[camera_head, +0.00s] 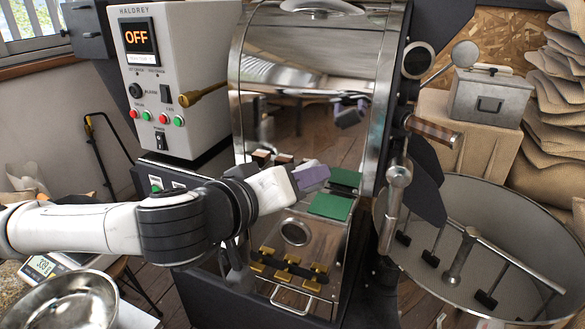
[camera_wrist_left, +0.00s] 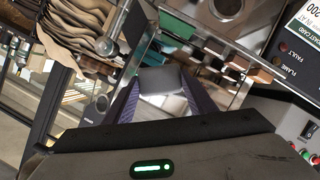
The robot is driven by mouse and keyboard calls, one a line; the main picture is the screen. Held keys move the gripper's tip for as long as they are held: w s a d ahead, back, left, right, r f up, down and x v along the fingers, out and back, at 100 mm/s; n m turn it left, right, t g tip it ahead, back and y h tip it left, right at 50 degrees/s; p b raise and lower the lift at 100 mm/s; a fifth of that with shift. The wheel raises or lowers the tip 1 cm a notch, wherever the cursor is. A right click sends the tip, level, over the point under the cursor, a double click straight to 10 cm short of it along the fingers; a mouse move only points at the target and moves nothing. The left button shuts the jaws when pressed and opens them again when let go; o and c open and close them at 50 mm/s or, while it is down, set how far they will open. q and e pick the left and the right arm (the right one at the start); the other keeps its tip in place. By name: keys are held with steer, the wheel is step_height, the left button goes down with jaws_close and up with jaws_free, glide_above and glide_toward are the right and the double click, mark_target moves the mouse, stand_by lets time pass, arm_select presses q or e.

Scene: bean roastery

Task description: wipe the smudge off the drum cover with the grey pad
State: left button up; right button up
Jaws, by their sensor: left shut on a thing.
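My left gripper (camera_head: 312,177) reaches in from the left in front of the roaster's shiny drum cover (camera_head: 285,95). Its purple fingers are shut on the grey pad (camera_wrist_left: 163,88), which shows between them in the left wrist view. In the head view the fingers hide the pad. The cover mirrors the room and my gripper. I cannot tell the smudge apart from these reflections. I cannot tell whether the pad touches the cover. My right gripper is not in view.
A green block (camera_head: 330,205) lies below the cover, with a green reflection above it. The control box (camera_head: 170,75) stands left, the round cooling tray (camera_head: 490,240) right. A steel bowl (camera_head: 65,302) is at lower left, and a metal box (camera_head: 487,95) at the back right.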

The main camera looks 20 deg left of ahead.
arm_select(q)
steer(key=w+a+n+h, duration=0.1)
steer(key=w, duration=0.3)
steer(key=w+a+f+n+h+b, duration=0.1)
steer(key=w+n, duration=0.1)
steer(key=w, duration=0.3)
steer(key=w+a+f+n+t+h, duration=0.1)
steer(key=w, duration=0.3)
steer(key=shift+w+a+b, duration=0.15)
steer(key=shift+a+b, duration=0.1)
steer(key=shift+b, duration=0.05)
steer(key=shift+f, duration=0.1)
steer(key=shift+w+b, duration=0.4)
steer(key=shift+w, duration=0.55)
stand_by(0.7)
